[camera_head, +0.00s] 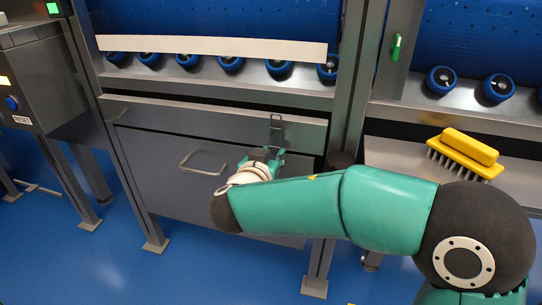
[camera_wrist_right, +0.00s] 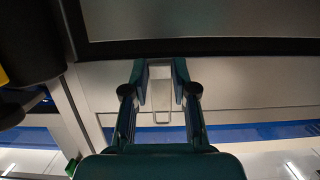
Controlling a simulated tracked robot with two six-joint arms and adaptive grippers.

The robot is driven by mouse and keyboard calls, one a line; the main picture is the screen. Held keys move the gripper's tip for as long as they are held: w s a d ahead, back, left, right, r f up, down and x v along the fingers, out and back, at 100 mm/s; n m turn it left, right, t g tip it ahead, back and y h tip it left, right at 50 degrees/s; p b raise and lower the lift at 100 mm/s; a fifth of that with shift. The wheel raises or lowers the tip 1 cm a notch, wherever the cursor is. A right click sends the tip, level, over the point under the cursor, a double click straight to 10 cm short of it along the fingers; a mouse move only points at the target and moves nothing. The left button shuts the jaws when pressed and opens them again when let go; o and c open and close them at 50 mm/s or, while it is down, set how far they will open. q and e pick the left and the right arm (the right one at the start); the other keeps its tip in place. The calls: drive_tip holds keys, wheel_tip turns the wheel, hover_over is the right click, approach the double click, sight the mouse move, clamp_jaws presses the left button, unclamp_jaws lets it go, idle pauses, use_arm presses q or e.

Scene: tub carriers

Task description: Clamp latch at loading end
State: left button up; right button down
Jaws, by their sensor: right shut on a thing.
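The metal clamp latch (camera_head: 276,128) is on the front of the grey cabinet, at the right end of the rail above the panel (camera_head: 150,150). Its upper wire loop shows in the head view; its lower part is hidden by my right gripper (camera_head: 264,157). In the right wrist view the latch (camera_wrist_right: 161,100) lies between the two fingers of the right gripper (camera_wrist_right: 160,75), which is shut on it. My left gripper is in neither view.
A bar handle (camera_head: 203,162) sits on the panel left of the gripper. A yellow brush (camera_head: 463,150) lies on the right-hand ledge. Blue rollers (camera_head: 230,63) line the shelf above. A grey RESET box (camera_head: 25,95) stands far left. Blue floor is open in front.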

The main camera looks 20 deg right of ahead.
drive_tip(key=c, duration=1.1)
unclamp_jaws()
drive_tip(key=shift+a+f, duration=0.1)
drive_tip(key=shift+f, duration=0.15)
drive_tip(key=shift+o, duration=0.9)
drive_tip(key=shift+r, duration=0.1)
drive_tip(key=shift+r, duration=0.1)
drive_tip(key=v, duration=1.1)
drive_tip(key=shift+s+a, duration=0.25)
drive_tip(key=shift+s, duration=0.1)
